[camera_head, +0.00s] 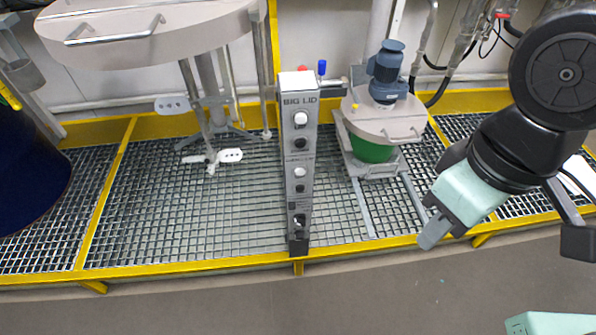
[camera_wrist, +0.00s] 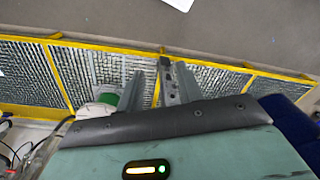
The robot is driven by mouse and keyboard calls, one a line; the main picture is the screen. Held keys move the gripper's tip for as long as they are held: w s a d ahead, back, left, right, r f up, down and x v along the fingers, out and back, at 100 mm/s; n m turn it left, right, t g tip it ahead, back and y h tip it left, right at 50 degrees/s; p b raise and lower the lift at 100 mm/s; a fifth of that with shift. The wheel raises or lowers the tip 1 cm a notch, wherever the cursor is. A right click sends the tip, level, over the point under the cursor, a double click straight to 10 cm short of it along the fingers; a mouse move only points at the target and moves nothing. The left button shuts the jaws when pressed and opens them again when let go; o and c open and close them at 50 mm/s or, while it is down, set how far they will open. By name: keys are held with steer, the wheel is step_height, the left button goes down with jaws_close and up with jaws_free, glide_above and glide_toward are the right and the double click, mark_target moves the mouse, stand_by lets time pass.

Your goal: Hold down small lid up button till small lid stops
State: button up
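The control post (camera_head: 299,160) stands upright at the grating's front edge, with "BIG LID" printed near its top. White and black buttons run down its face. A lower white button (camera_head: 299,172) and black button (camera_head: 300,188) sit below a second label too small to read. The small lid (camera_head: 375,117), pale with a blue motor, is over a green drum (camera_head: 370,149). My gripper (camera_head: 438,222) is right of the post, apart from it. In the wrist view my gripper (camera_wrist: 158,88) shows two spread fingers with nothing between them; the post (camera_wrist: 172,80) shows beyond.
A large pale lid (camera_head: 150,30) with an agitator hangs at the upper left. A dark blue drum (camera_head: 30,170) stands at the far left. Yellow rails (camera_head: 200,264) edge the metal grating. Grey floor (camera_head: 220,305) in front is clear.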

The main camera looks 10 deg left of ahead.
jaws_close()
stand_by(1.8)
